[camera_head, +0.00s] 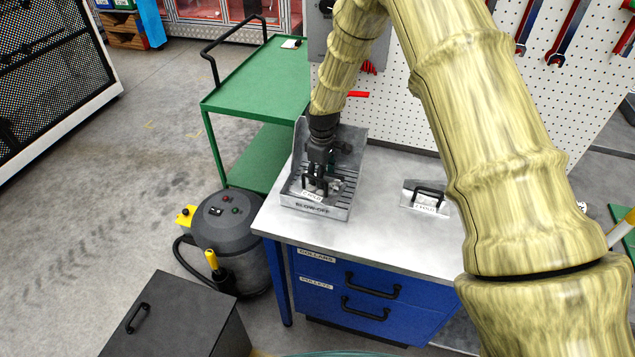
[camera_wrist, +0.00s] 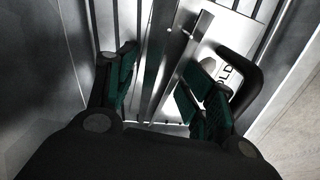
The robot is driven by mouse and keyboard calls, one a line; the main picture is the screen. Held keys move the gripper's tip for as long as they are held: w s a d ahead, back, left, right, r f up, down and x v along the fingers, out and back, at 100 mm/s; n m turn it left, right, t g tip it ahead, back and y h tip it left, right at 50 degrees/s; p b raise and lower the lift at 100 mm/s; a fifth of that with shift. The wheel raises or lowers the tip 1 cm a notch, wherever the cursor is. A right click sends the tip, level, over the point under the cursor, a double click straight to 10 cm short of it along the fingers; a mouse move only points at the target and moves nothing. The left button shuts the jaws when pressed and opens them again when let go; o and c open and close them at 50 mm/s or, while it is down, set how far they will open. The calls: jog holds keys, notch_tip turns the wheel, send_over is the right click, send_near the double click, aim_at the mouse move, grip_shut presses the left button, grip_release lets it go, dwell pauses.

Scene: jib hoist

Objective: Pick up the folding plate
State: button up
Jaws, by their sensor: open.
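The folding plate (camera_wrist: 190,62) is a bare metal piece with a thin upright flange, a black handle and a white label partly reading "OLD". It lies in the slatted metal tray marked BLOW-OFF (camera_head: 322,210) on the bench; its label (camera_head: 311,193) shows low in the head view. My gripper (camera_head: 318,180) reaches down into the tray. In the wrist view my gripper (camera_wrist: 162,92) is open, with one green-padded finger on each side of the upright metal. I cannot tell whether either finger touches it. My fingers hide part of the plate.
A second metal plate with a black handle (camera_head: 429,192) lies on the bench top (camera_head: 385,232), right of the tray. A perforated tool wall (camera_head: 400,110) rises behind. A green cart (camera_head: 250,85) and a grey vacuum (camera_head: 232,225) stand left. The tray's raised walls surround my gripper.

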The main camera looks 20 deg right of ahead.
jog(key=shift+s+d+r, duration=0.15)
jog(key=shift+s+r, duration=0.35)
jog(key=shift+s, duration=0.25)
jog(key=c, duration=0.6)
jog(key=shift+r, duration=0.1)
jog(key=c, duration=0.3)
jog(key=shift+w+f, duration=0.5)
grip_shut()
jog(key=shift+s+r, duration=0.15)
